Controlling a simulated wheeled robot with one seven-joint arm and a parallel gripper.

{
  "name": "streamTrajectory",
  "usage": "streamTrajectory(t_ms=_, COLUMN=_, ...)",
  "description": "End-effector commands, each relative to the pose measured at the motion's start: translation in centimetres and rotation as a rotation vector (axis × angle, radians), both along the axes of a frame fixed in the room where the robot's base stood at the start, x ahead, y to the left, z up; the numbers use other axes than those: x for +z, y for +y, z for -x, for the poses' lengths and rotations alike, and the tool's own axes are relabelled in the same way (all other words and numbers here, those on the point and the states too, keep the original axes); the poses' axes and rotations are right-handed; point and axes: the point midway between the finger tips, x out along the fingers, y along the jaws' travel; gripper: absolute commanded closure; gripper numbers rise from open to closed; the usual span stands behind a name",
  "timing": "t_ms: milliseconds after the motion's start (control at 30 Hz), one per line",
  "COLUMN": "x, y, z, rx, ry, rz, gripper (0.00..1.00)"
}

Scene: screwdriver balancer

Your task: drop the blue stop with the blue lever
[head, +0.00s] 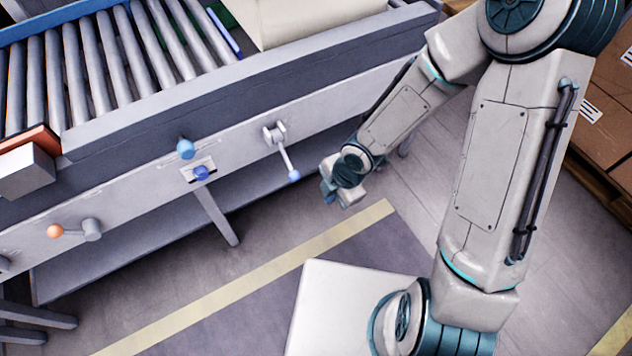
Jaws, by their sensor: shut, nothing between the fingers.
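The blue lever (284,155) is on the front panel of the conveyor, right of centre. Its grey arm hangs down from a grey pivot and ends in a blue knob (293,175).
A blue round knob (186,148) and a blue button (201,172) are left of the lever. An orange-knobbed lever (72,231) is farther left. The beige box (310,18) sits on the conveyor (250,90). Cardboard boxes (603,95) stand at right. The floor ahead is clear.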

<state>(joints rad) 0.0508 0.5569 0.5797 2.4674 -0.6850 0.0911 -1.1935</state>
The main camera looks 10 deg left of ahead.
Motion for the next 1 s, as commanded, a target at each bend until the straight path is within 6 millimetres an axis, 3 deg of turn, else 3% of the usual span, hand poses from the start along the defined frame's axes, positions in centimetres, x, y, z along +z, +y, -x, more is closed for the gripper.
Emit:
streamTrajectory(t_ms=333, x=1.3, y=-1.7, z=1.3, rx=0.002, ry=-0.001, rz=0.0, gripper=1.0)
streamTrajectory(t_ms=867, x=1.3, y=-1.6, z=1.2, rx=0.001, ry=0.0, rz=0.001, gripper=1.0)
streamTrajectory(t_ms=1000, x=2.7, y=-2.9, z=0.4, rx=-0.08, ry=-0.01, rz=0.04, gripper=1.0)
